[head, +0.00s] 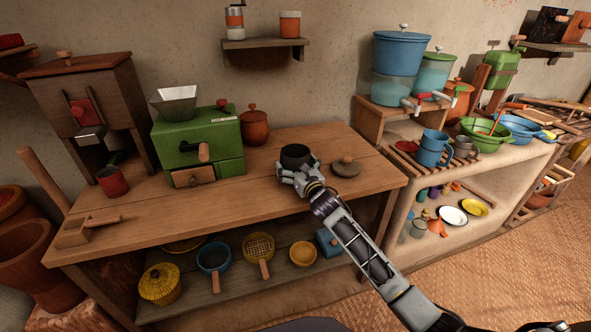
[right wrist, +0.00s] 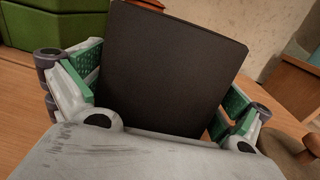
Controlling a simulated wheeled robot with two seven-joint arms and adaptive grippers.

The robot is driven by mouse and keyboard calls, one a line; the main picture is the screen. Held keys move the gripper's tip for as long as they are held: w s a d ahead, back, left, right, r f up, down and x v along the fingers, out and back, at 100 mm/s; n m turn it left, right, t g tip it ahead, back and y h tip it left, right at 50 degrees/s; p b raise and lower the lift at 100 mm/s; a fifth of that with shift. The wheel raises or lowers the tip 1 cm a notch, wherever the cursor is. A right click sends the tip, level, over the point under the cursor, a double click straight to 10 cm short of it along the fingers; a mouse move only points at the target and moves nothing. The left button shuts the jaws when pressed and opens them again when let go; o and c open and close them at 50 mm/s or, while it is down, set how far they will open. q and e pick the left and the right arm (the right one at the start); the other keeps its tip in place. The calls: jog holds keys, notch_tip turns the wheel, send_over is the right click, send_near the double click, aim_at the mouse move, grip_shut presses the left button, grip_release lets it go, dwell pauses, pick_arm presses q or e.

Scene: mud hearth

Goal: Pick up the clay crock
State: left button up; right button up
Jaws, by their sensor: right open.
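A dark, round, open-topped pot, which looks like the clay crock (head: 296,153), stands on the wooden table. In the right wrist view the dark crock wall (right wrist: 175,65) fills the space between the fingers. My right gripper (head: 299,174) is at the near side of the crock, low over the tabletop. Its green-padded fingers (right wrist: 158,92) are open on either side of the crock. Gaps seem to show beside the pads, but I cannot tell whether either touches. A flat brown lid with a knob (head: 345,167) lies to the right of the crock. My left gripper is not in view.
A green grinder box (head: 198,143) and a reddish lidded jar (head: 254,126) stand behind left on the table (head: 225,208). A red cup (head: 112,181) stands further left. Pans and bowls fill the shelf below. The front middle of the tabletop is clear.

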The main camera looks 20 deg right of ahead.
aim_at(296, 145)
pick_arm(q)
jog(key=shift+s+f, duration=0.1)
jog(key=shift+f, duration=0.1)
pick_arm(e)
jog(key=c, duration=1.1)
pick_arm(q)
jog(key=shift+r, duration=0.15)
pick_arm(e)
jog(key=shift+r, duration=0.15)
jog(key=shift+c, duration=0.2)
jog(key=shift+r, duration=0.5)
notch_tip(296, 145, up, 7)
jog(key=p, duration=0.2)
jog(key=shift+f+p, duration=0.15)
jog(key=shift+p, duration=0.2)
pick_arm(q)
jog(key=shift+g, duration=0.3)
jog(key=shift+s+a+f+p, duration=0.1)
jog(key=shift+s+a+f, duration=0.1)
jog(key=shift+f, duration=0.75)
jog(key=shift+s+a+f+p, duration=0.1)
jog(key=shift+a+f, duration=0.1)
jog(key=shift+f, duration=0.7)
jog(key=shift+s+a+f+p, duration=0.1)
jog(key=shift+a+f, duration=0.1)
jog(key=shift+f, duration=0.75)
pick_arm(e)
jog(key=shift+r, duration=1.1)
